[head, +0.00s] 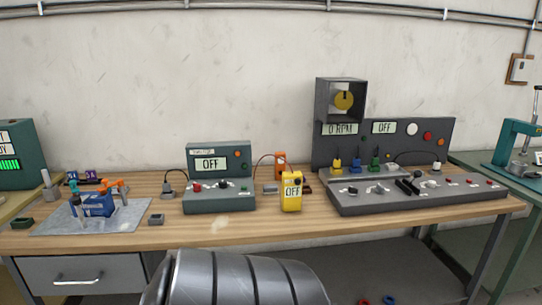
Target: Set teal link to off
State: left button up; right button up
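A small teal part (73,184), which may be the teal link, stands at the left end of a blue block (98,205) on a grey mat (132,217), at the left of the workbench. It is too small to tell its setting. An orange part (113,184) sits at the block's right end. Neither gripper is in view. A ribbed dark metal piece, which looks like part of my own arm, fills the bottom centre and hides part of the bench's front.
A green meter reading OFF (219,192), a yellow handheld meter (292,191) and a grey control console (420,197) stand on the wooden bench (220,226). A small dark box (156,219) lies near the mat. Bare wood shows along the front.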

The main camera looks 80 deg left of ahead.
aim_at(72, 184)
jog(key=l+u, duration=0.1)
jog(key=u, duration=1.4)
